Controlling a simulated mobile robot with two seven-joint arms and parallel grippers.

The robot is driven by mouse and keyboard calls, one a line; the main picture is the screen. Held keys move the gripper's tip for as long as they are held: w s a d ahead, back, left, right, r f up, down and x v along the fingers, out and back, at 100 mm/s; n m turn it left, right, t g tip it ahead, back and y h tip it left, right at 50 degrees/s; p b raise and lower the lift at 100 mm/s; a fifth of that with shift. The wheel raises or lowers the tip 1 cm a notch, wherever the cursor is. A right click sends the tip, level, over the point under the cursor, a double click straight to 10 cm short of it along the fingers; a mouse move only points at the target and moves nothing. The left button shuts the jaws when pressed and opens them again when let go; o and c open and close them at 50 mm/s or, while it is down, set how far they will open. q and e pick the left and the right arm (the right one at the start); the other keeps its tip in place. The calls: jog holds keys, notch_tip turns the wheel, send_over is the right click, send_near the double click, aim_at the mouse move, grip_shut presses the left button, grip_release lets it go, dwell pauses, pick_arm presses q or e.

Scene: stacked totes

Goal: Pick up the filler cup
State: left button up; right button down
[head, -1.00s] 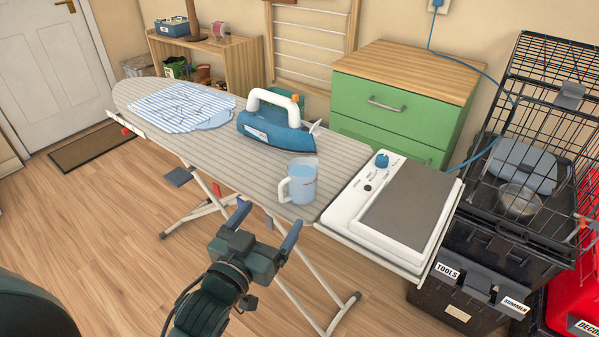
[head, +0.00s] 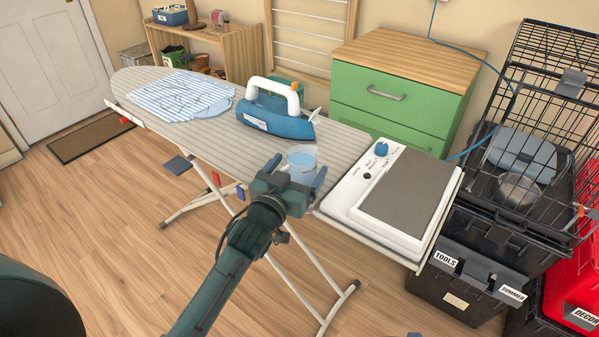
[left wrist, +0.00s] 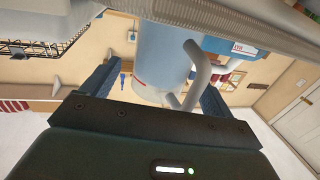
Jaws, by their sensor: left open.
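The filler cup (head: 303,157) is a clear cup with pale blue liquid and a white handle. It stands upright on the ironing board's near edge, left of the control panel. My left gripper (head: 296,174) is open just in front of it and hides its lower part and handle in the head view. In the left wrist view the cup (left wrist: 160,52) shows between and beyond the two open fingers (left wrist: 155,88), its handle close to the right finger. I cannot tell whether a finger touches it. My right gripper is not in view.
The ironing board (head: 190,128) holds a blue iron (head: 280,122) behind the cup and a folded striped shirt (head: 185,93) to the left. A white unit with a grey pad (head: 410,195) is close on the right. Black totes (head: 465,290) and a wire crate (head: 540,150) stand farther right.

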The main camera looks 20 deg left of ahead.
pick_arm(q)
jog(key=shift+w, duration=0.25)
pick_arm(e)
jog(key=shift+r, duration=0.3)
pick_arm(q)
jog(key=shift+c, duration=0.6)
jog(key=c, duration=1.1)
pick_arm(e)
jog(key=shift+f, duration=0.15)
